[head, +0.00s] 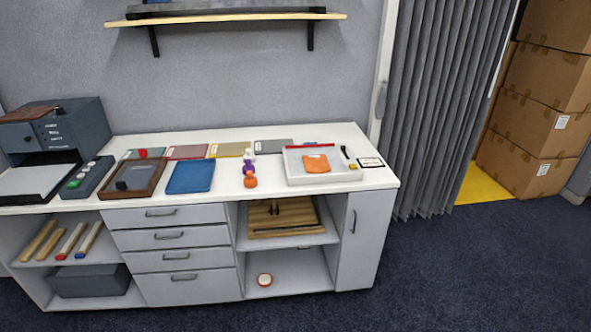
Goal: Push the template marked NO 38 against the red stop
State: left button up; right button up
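Several flat coloured plates lie on the white table: a green one (128,155), a red one (187,152), a yellow one (229,150), a grey one (273,146) and a larger blue one (190,177). An orange piece (316,163) lies in a shallow white tray (300,180). No NO 38 marking is legible at this size, so I cannot tell which is the template. A thin red strip (312,146) shows at the tray's back side; it may be the red stop. A small red item (150,152) is near the green plate. Neither gripper is in view.
A printer-like machine (70,125) and a grey box with a green button (87,178) stand at the left. A brown-framed tray (133,180) is beside the blue plate. Purple and orange knobbed items (249,175) stand mid-table. A small framed card (370,163) lies right of the white tray.

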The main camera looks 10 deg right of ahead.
aim_at(316, 164)
jog(key=i+l+u, duration=0.1)
jog(key=i, duration=0.45)
jog(key=i+l+u, duration=0.15)
jog(key=i, duration=0.4)
jog(key=i+l+u, duration=0.1)
jog(key=i+l, duration=0.3)
jog(key=i, duration=0.15)
jog(key=i+l+u, duration=0.1)
jog(key=i+l, duration=0.2)
jog(key=i, duration=0.2)
